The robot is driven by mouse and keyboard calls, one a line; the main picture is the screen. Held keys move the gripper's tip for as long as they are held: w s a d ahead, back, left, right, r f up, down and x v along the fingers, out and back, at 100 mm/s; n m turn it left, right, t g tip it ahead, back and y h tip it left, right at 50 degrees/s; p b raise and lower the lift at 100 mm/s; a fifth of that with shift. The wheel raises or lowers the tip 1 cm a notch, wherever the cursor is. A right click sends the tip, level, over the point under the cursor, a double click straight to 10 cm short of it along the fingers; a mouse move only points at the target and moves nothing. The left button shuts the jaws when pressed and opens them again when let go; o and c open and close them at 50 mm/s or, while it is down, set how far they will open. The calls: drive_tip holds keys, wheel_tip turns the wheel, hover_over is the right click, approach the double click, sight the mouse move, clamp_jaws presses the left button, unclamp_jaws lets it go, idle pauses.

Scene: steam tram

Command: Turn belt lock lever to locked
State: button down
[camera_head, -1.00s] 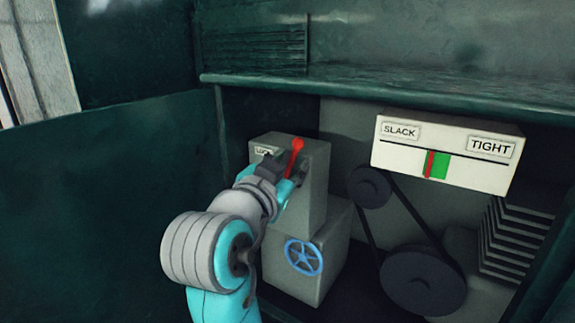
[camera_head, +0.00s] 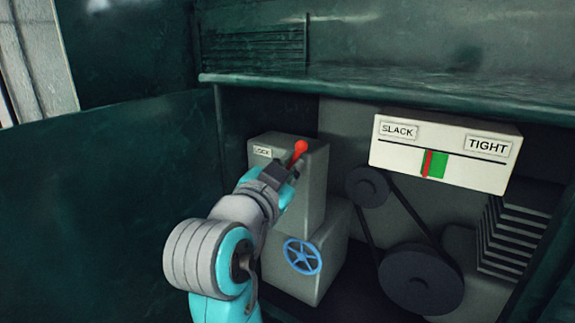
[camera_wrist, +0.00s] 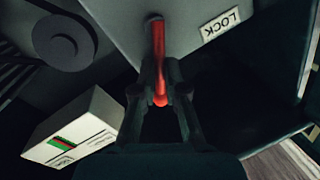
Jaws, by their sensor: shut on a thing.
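The red belt lock lever (camera_head: 299,149) has a round knob and stands up from the grey box (camera_head: 313,180), tilted a little to the right. A LOCK label (camera_head: 262,152) is on the box's upper left. In the wrist view the lever (camera_wrist: 158,45) runs down between the fingers, and the LOCK label (camera_wrist: 221,24) lies to its right. My gripper (camera_head: 284,174) is at the box front, and it also shows in the wrist view (camera_wrist: 160,88), shut on the lever with the knob between the fingers.
A blue handwheel (camera_head: 303,257) is on the lower box. A SLACK/TIGHT gauge (camera_head: 438,181) has its red pointer at the left edge of the green band. A belt and pulleys (camera_head: 420,282) stand to the right. A green wall (camera_head: 110,195) is at left.

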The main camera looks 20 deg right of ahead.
sight(306, 179)
drive_tip(key=m, duration=0.2)
drive_tip(key=f+m+h, duration=0.1)
drive_tip(key=m, duration=0.1)
drive_tip(key=s+d+f+m, duration=0.1)
drive_tip(key=m, duration=0.1)
drive_tip(key=shift+s+m, duration=0.1)
drive_tip(key=shift+m, duration=0.2)
drive_tip(key=m, duration=0.3)
drive_tip(key=shift+s+f+h, duration=0.15)
drive_tip(key=shift+f+h, duration=0.25)
drive_tip(key=shift+f+m+g+h, duration=0.15)
drive_tip(key=shift+f+m+h, duration=0.2)
drive_tip(key=shift+m, duration=0.7)
drive_tip(key=shift+f+m+g+h, duration=0.15)
drive_tip(key=shift+f+m+h, duration=0.15)
drive_tip(key=shift+m, duration=0.75)
drive_tip(key=c, duration=1.2)
unclamp_jaws()
drive_tip(key=v, duration=1.2)
drive_tip(key=shift+f, duration=0.1)
